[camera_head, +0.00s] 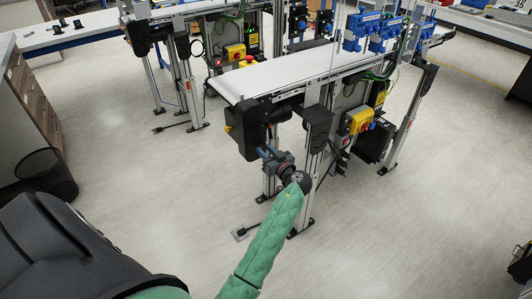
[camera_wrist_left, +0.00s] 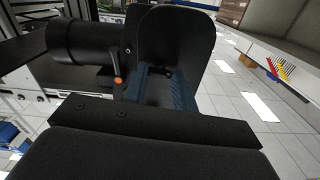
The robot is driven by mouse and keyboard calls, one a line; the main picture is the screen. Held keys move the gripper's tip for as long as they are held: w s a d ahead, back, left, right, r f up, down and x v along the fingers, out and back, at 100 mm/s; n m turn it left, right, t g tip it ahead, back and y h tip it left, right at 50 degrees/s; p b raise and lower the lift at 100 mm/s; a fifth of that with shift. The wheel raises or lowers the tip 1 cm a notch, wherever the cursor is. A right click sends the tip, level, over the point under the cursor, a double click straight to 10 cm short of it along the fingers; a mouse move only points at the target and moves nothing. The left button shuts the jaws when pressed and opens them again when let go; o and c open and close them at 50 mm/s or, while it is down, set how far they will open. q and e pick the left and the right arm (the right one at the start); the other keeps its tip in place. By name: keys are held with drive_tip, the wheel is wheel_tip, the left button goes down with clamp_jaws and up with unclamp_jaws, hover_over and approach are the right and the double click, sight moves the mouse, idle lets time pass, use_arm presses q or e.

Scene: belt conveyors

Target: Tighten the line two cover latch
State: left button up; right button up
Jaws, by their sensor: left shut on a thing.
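The near conveyor (camera_head: 300,70) has a black drive housing (camera_head: 250,132) at its near end. My left gripper (camera_head: 268,153) is at the lower side of this housing, its arm reaching up from below. In the left wrist view its two blue-grey fingers (camera_wrist_left: 165,88) are closed about a dark part in front of a rounded black plate (camera_wrist_left: 180,38). The gripped part is mostly hidden, so I cannot tell its full shape. A small orange-tipped lever (camera_wrist_left: 117,76) stands beside the fingers, to their left. My right gripper is not in view.
Conveyor legs (camera_head: 306,205) stand close to my arm. A second conveyor (camera_head: 180,12) is behind. A black bin (camera_head: 46,176) stands at the left.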

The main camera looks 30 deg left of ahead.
use_arm(q)
drive_tip(key=m+b, duration=0.2)
drive_tip(key=m, duration=0.9)
drive_tip(key=shift+r, duration=0.15)
drive_tip(key=shift+m, duration=0.8)
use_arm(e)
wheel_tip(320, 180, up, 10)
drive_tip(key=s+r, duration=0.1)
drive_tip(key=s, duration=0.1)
use_arm(q)
drive_tip(key=m+p, duration=0.1)
drive_tip(key=m, duration=0.2)
drive_tip(key=shift+m+p, duration=0.45)
drive_tip(key=shift+m, duration=0.15)
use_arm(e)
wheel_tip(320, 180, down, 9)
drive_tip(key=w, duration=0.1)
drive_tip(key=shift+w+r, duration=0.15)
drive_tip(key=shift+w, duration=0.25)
